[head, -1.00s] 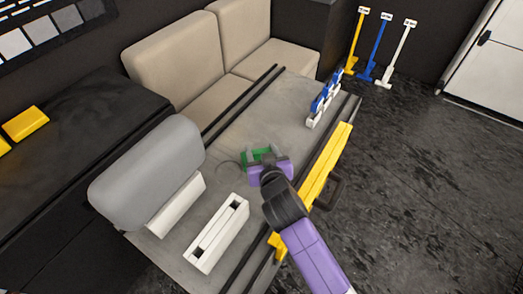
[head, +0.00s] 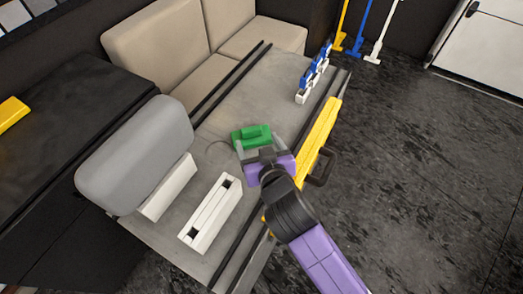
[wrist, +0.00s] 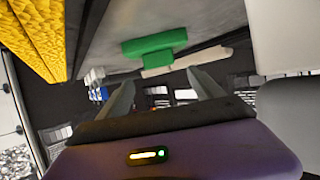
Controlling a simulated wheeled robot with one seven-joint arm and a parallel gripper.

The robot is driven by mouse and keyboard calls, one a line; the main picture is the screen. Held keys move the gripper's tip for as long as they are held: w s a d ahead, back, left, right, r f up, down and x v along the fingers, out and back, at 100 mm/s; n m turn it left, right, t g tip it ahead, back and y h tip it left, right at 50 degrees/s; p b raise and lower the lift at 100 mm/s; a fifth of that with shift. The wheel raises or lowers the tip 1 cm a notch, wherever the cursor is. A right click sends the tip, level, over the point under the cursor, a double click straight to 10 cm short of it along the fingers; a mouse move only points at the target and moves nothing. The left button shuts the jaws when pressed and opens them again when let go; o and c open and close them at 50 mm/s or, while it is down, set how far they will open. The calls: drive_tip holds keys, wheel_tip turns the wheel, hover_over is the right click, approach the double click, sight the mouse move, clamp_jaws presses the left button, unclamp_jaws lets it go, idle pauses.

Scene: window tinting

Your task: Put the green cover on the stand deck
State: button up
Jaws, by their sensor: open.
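The green cover (head: 250,138) is a block with a smaller raised part. It lies on the grey deck (head: 225,110), near its middle. It also shows in the wrist view (wrist: 155,46), just beyond my fingertips. My gripper (head: 259,147) is open and empty, on the near side of the cover, with its two grey fingers apart. In the wrist view its fingertips (wrist: 160,77) show a clear gap to the cover. I cannot tell whether a finger touches it.
A white slotted block (head: 210,214) and a grey cushion (head: 140,152) stand toward the left end. White and blue pieces (head: 313,78) stand at the far end. Dark rails run along the deck, and a yellow bar (head: 318,140) lines its right edge. The deck behind the cover is clear.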

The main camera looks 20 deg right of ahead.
drive_tip(key=shift+v, duration=1.95)
drive_tip(key=shift+n+y, duration=0.6)
drive_tip(key=shift+y, duration=0.1)
drive_tip(key=s+f, duration=0.1)
drive_tip(key=s, duration=0.1)
drive_tip(key=s+f, duration=0.1)
drive_tip(key=s, duration=0.1)
drive_tip(key=s+f, duration=0.1)
drive_tip(key=s, duration=0.2)
drive_tip(key=shift+d+f, duration=0.2)
drive_tip(key=shift+d, duration=0.15)
drive_tip(key=s+d+r, duration=0.1)
drive_tip(key=s+r, duration=0.2)
drive_tip(key=s, duration=0.8)
drive_tip(key=s+d+r+t, duration=0.1)
drive_tip(key=s+r, duration=0.3)
drive_tip(key=s, duration=0.8)
drive_tip(key=shift+s+d+n+t+y, duration=0.3)
drive_tip(key=shift+s+d, duration=0.05)
drive_tip(key=shift+d, duration=0.2)
drive_tip(key=shift+r, duration=0.15)
